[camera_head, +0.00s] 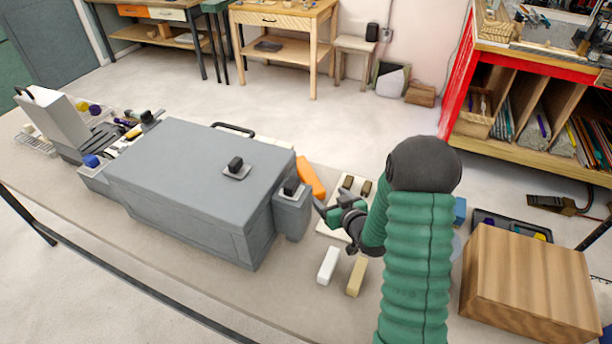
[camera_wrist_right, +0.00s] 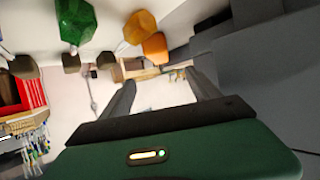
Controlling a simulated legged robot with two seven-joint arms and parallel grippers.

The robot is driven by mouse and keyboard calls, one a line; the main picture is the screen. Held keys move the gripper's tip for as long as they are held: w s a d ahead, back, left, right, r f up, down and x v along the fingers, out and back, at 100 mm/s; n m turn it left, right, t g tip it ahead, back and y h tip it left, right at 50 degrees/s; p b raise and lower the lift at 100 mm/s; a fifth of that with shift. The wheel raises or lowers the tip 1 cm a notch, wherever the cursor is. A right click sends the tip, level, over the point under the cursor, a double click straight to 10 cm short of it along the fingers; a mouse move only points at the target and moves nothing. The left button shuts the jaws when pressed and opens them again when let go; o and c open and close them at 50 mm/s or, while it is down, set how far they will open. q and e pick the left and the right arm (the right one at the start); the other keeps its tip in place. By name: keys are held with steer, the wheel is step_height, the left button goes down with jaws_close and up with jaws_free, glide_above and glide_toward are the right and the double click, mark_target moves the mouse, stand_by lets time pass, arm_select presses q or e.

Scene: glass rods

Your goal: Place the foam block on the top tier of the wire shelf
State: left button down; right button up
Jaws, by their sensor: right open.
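My right gripper (camera_head: 333,207) is beside the right end of the grey box, above a pale board. Its two fingers stand apart with nothing between them in the wrist view (camera_wrist_right: 162,92). A white block (camera_head: 328,265) and a cream block (camera_head: 356,277) lie side by side on the table, below the gripper in the picture; I cannot tell which is the foam block. A wire rack (camera_head: 36,144) shows at the table's far left, partly hidden by a white box; I cannot tell whether it is the wire shelf. My left gripper is not in view.
A large grey box (camera_head: 190,180) fills the table's middle. An orange object (camera_head: 310,177) lies beside it. A wooden box (camera_head: 530,280) stands at the right. The pale board (camera_head: 333,228) carries small dark pieces. Bare table lies along the front edge.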

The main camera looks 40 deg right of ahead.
mark_target(313, 182)
steer(key=x, duration=0.4)
steer(key=shift+w+a, duration=0.25)
steer(key=shift+a, duration=0.05)
steer(key=x, duration=0.2)
steer(key=d+x, duration=0.1)
steer(key=x, duration=0.5)
steer(key=shift+s+d+f+p, duration=0.15)
steer(key=shift+d+f+p, duration=0.15)
steer(key=shift+f+p, duration=0.15)
steer(key=shift+w+a, duration=0.2)
steer(key=shift+w, duration=0.05)
steer(key=shift+a+r, duration=0.1)
steer(key=shift+a, duration=0.25)
steer(key=shift+c, duration=1.2)
steer(key=shift+s+d, duration=0.1)
steer(key=shift+d, duration=0.4)
steer(key=c, duration=0.9)
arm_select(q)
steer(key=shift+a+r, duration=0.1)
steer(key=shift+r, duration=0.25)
arm_select(e)
steer(key=shift+a, duration=0.25)
jaws_close()
